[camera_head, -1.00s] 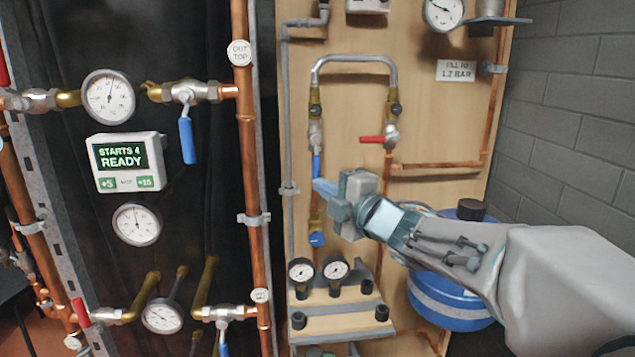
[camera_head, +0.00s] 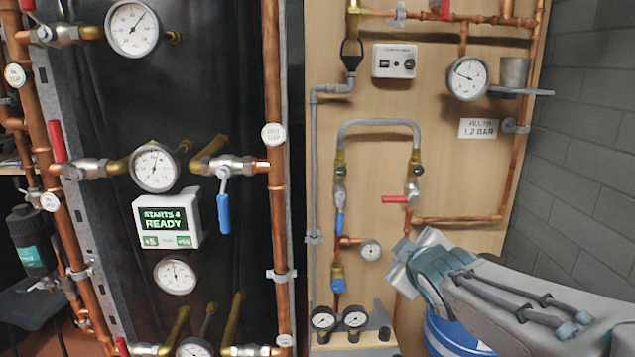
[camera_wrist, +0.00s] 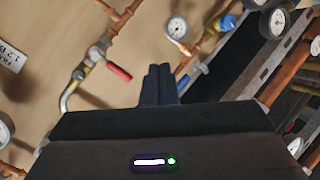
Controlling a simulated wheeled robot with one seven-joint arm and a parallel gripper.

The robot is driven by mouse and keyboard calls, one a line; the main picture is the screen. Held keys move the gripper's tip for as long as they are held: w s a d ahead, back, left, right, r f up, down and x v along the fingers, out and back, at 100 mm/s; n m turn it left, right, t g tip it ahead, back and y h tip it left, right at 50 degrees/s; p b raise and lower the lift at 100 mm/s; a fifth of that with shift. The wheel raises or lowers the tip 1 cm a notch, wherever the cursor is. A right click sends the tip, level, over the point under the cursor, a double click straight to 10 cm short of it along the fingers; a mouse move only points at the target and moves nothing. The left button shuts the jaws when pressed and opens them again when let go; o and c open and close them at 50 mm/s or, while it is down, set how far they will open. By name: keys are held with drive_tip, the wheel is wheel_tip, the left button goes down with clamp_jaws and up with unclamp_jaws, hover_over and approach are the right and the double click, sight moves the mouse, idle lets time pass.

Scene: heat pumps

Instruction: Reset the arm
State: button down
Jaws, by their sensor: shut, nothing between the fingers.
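My arm reaches in from the lower right in the head view. My gripper (camera_head: 400,262) is in front of the wooden board, to the right of a small gauge (camera_head: 370,250) and below the red-handled valve (camera_head: 413,190). In the wrist view my gripper (camera_wrist: 158,72) shows its dark fingers closed together with nothing between them. The red valve handle (camera_wrist: 118,71) is to the left of the fingers there, and the small gauge (camera_wrist: 177,28) is above them. I see no contact between the fingers and the fittings.
A grey pipe loop (camera_head: 382,124) and a blue-handled valve (camera_head: 340,222) are on the board. A shelf with gauges (camera_head: 353,318) is below. A blue tank (camera_head: 450,335) is under my arm. A display box (camera_head: 168,222) reads "STARTS 4 READY". The grey wall (camera_head: 585,170) is at right.

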drive_tip(key=s+a+r+m+g+p, duration=0.1)
drive_tip(key=s+m+g+p, duration=0.9)
drive_tip(key=s, duration=1)
drive_tip(key=p, duration=0.3)
drive_tip(key=shift+s+a, duration=0.25)
